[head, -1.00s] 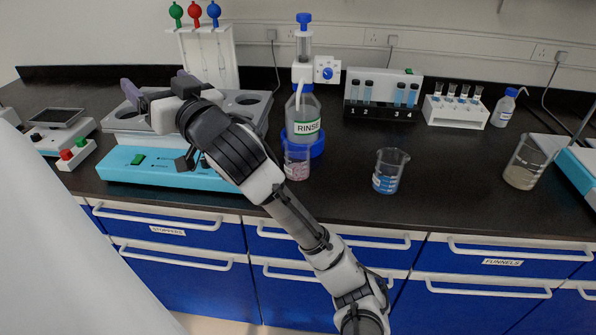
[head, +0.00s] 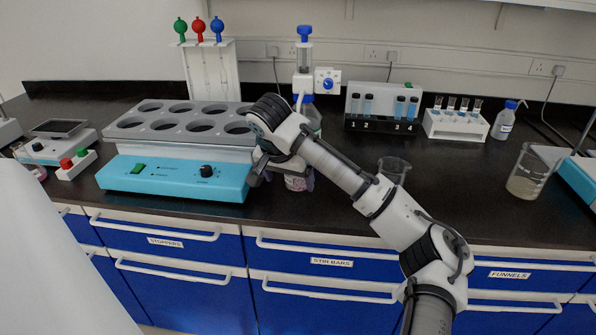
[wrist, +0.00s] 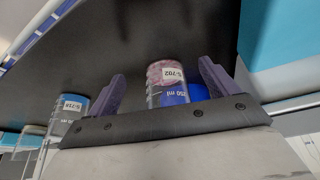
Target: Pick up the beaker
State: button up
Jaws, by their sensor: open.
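A beaker with pink contents (head: 296,184) stands at the rinse station, mostly hidden behind my gripper in the head view. In the wrist view this beaker (wrist: 167,74), labelled S-702, shows between the two purple fingers of my gripper (wrist: 162,72). The fingers are open and apart, one on each side in the picture; contact cannot be told. My gripper (head: 283,178) is low at the bench front in the head view. A second beaker (head: 393,166) stands to the right, partly behind my arm. A third beaker (head: 526,178) with beige contents stands far right.
A blue-based device with a grey multi-well top (head: 180,180) is close left of my gripper. The rinse bottle (head: 312,112) and dispenser stand behind. Vial racks (head: 456,124) line the back. In the wrist view a beaker labelled S-728 (wrist: 70,106) is at left.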

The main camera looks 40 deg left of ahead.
jog(key=w, duration=0.2)
jog(key=w+a+p, duration=0.1)
jog(key=w, duration=0.1)
jog(key=w+a, duration=0.1)
jog(key=w, duration=0.1)
jog(key=shift+w+a+r, duration=0.1)
jog(key=shift+w+r, duration=0.05)
jog(key=shift+w, duration=0.25)
jog(key=shift+w+a+p, duration=0.1)
jog(key=shift+w+p, duration=0.25)
jog(key=shift+p, duration=0.05)
jog(key=shift+w+f, duration=0.1)
jog(key=shift+f, duration=0.6)
jog(key=c, duration=1.2)
jog(key=shift+a+r+p, duration=0.1)
jog(key=shift+r+p, duration=0.2)
jog(key=shift+p, duration=0.1)
